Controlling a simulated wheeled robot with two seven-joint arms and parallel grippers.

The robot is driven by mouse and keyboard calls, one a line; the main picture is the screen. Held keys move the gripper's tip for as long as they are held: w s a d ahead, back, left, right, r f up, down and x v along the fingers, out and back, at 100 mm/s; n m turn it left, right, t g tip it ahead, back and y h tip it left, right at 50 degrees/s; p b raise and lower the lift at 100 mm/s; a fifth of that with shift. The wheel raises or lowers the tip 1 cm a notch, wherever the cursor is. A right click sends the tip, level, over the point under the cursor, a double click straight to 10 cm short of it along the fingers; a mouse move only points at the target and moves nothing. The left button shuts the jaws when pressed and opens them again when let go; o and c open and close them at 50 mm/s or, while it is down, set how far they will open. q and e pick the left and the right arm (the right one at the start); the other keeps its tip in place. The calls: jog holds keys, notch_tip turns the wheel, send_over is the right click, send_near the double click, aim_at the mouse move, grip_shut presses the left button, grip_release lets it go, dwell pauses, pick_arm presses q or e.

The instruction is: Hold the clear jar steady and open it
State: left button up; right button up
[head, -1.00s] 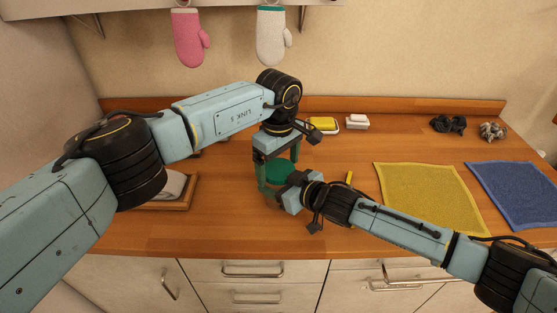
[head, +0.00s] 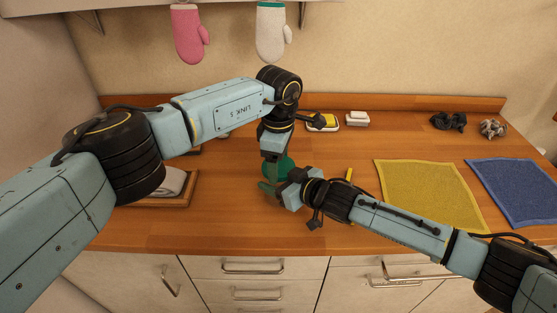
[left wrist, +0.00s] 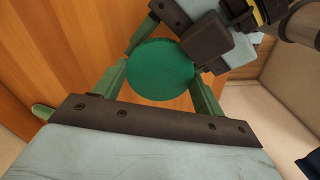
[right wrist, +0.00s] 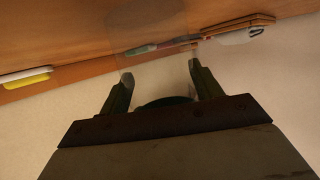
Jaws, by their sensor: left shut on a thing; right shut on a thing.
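The clear jar (right wrist: 150,32) has a round green lid (left wrist: 160,70). The lid shows partly behind my left gripper in the head view (head: 284,162). My left gripper (head: 272,182) points down from above, shut on the lid with one finger on either side of it. My right gripper (head: 288,190) comes in low from the right and is shut on the jar's body. The see-through body shows faintly between and beyond its fingers in the right wrist view; in the head view the grippers hide most of it. I cannot tell whether the lid is loose.
A yellow cloth (head: 425,192) and a blue cloth (head: 515,188) lie to the right. A wooden tray (head: 155,201) with a folded cloth is at left.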

pick_arm(q)
jog(key=shift+r, duration=0.1)
dwell(0.6)
jog(key=shift+r, duration=1.05)
jog(key=shift+r, duration=2)
pick_arm(e)
jog(key=o, duration=2)
jog(key=shift+c, duration=0.2)
jog(key=shift+s+d, duration=0.1)
